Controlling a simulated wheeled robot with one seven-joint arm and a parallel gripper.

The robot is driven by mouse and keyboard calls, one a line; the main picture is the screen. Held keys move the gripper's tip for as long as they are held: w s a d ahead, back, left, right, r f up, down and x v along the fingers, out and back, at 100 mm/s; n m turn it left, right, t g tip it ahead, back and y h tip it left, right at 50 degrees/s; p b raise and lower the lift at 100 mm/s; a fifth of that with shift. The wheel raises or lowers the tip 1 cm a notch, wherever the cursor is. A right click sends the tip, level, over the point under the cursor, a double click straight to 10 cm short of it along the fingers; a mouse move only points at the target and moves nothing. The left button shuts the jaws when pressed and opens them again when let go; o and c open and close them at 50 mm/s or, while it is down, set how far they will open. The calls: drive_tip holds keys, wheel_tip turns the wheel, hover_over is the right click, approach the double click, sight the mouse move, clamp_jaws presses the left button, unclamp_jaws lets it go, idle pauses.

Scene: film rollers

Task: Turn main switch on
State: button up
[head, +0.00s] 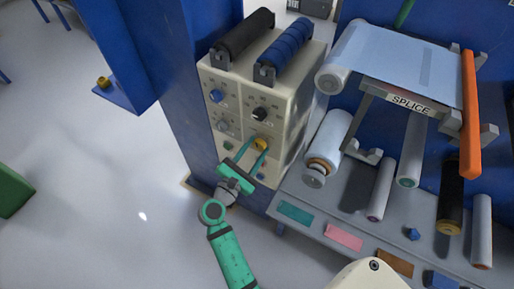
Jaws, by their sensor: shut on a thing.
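A beige control panel (288,117) is mounted on the blue column and carries several knobs and buttons. A yellow knob (261,143) sits at its lower right. My green gripper (258,148) reaches up to the panel front, with its fingertips closed around this yellow knob. A black knob (259,114) is above it, and a blue knob (216,96) is at the upper left. A grey dial (222,125) and a small green button (228,145) are below the blue knob. The labels are too small to read, and the fingers partly cover the lower panel.
A black roller (243,34) and a blue roller (289,50) lie on top of the panel box. To the right, a grey bench (300,194) holds several rollers and a splice stand (410,103). Open floor lies to the left.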

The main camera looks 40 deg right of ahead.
drive_tip(key=m, duration=0.4)
drive_tip(key=shift+w+a+m, duration=0.15)
drive_tip(key=shift+a+m, duration=0.15)
drive_tip(key=shift+d+m, duration=0.1)
drive_tip(key=shift+m, duration=2.1)
drive_tip(key=o, duration=1)
drive_tip(key=shift+d, duration=0.15)
drive_tip(key=shift+o, duration=0.2)
drive_tip(key=shift+s, duration=0.2)
drive_tip(key=v, duration=1)
drive_tip(key=shift+a, duration=0.4)
